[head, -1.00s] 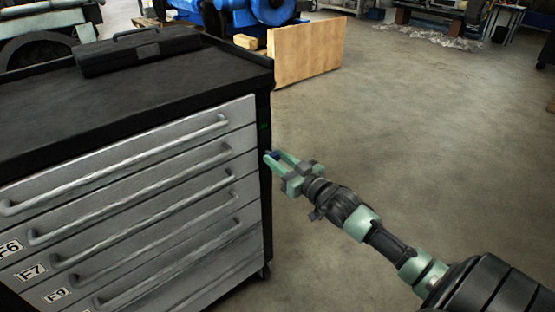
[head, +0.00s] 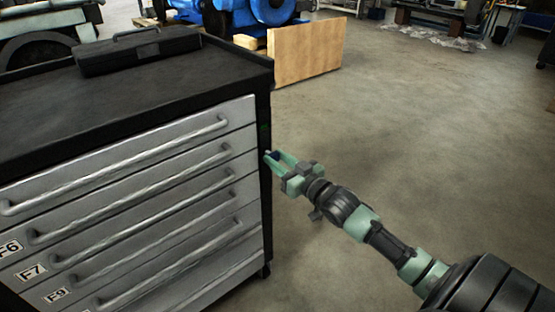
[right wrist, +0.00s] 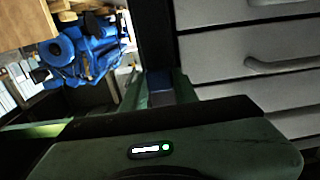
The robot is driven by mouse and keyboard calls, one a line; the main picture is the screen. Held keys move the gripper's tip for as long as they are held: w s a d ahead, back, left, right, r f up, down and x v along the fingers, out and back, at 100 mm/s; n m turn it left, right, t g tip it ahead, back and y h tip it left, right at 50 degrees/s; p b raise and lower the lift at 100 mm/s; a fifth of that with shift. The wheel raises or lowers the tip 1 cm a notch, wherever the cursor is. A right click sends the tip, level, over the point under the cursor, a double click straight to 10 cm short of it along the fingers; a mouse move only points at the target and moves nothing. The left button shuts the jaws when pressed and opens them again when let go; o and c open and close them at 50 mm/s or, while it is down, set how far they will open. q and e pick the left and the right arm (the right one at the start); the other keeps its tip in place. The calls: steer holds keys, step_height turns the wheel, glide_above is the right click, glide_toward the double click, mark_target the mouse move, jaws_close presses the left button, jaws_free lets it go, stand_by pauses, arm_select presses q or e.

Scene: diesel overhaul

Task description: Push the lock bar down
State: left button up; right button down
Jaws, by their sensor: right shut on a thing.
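The grey drawer cabinet (head: 130,180) fills the left of the head view. A black upright strip (head: 265,190), apparently the lock bar's place, runs down its right front edge. My right gripper (head: 274,156) is beside this strip, level with the upper drawers. It is shut on a small dark blue piece, apparently part of the lock bar. That blue piece also shows in the right wrist view (right wrist: 158,85), between the green fingers. The fingers hide part of it, and I cannot tell how the bar is set. My left gripper is not in view.
A black toolbox (head: 138,52) lies on the cabinet top. A wooden board (head: 305,50) stands on the floor behind the cabinet, near blue machinery (head: 245,15). The concrete floor right of the cabinet is clear.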

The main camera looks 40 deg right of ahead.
stand_by(0.4)
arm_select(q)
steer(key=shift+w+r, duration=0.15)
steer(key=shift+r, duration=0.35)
arm_select(e)
step_height(320, 180, down, 3)
steer(key=shift+r, duration=0.1)
steer(key=c, duration=1.1)
jaws_free()
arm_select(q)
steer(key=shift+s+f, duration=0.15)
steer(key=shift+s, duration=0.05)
arm_select(e)
steer(key=shift+r, duration=0.1)
steer(key=shift+s, duration=0.1)
